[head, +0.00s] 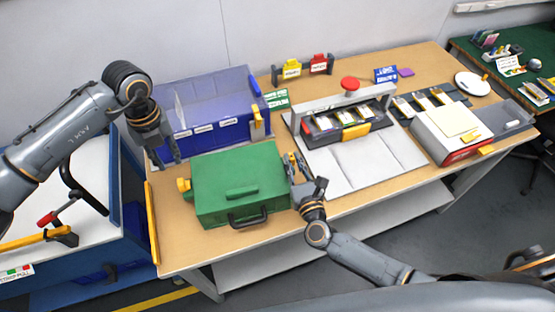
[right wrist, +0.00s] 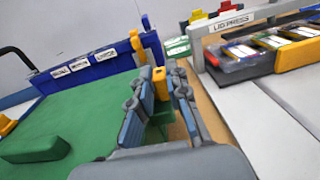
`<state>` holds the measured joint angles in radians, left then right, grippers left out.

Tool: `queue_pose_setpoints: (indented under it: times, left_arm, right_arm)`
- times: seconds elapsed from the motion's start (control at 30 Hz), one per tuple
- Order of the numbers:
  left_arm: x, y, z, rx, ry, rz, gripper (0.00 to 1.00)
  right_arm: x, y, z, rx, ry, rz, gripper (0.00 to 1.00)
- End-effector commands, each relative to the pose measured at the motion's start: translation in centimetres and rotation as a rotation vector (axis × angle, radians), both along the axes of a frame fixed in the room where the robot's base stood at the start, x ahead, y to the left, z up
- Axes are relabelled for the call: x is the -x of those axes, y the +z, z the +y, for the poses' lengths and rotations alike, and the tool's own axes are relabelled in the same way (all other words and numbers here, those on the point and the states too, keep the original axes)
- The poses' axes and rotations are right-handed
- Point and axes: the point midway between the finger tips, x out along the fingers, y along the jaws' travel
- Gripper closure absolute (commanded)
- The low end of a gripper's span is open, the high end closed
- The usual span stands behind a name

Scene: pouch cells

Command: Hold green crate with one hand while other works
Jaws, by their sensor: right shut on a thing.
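The green crate (head: 238,180) sits on the tan table with its green lid down and a dark handle (head: 247,217) on its front. A yellow fitting (head: 184,184) shows on its left side. My right gripper (head: 296,168) is at the crate's right side. In the right wrist view its fingers are closed around a green side piece with a yellow top (right wrist: 159,84), which appears to belong to the crate; the exact contact is partly hidden.
The press (head: 345,104) with a red knob stands right of the crate, pouch cells beneath it. A white-grey box (head: 450,130) is further right. A blue cart (head: 115,265) with a red-handled tool stands left. Bare table lies front-left of the crate.

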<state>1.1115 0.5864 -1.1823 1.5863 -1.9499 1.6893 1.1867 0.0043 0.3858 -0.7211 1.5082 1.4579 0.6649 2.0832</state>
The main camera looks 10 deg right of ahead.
Motion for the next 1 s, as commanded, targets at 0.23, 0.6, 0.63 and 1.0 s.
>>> queue_pose_setpoints:
  times: [0.23,0.6,0.63,1.0]
  left_arm:
    - [0.0,0.0,0.0,0.001,-0.005,0.001,1.0]
    - [0.3,-0.5,2.0,0.102,-0.376,0.01,1.0]
    - [0.3,-0.6,2.3,0.115,-0.425,0.008,1.0]
    - [0.6,-0.8,5.8,0.24,-1.016,-0.096,1.0]
  right_arm:
    - [0.0,0.0,0.0,0.0,0.0,0.0,1.0]
    - [0.0,0.0,0.0,0.0,0.0,0.001,1.0]
    - [0.0,0.0,0.0,0.0,0.0,0.001,1.0]
    - [0.0,0.0,0.0,0.0,0.0,0.001,1.0]
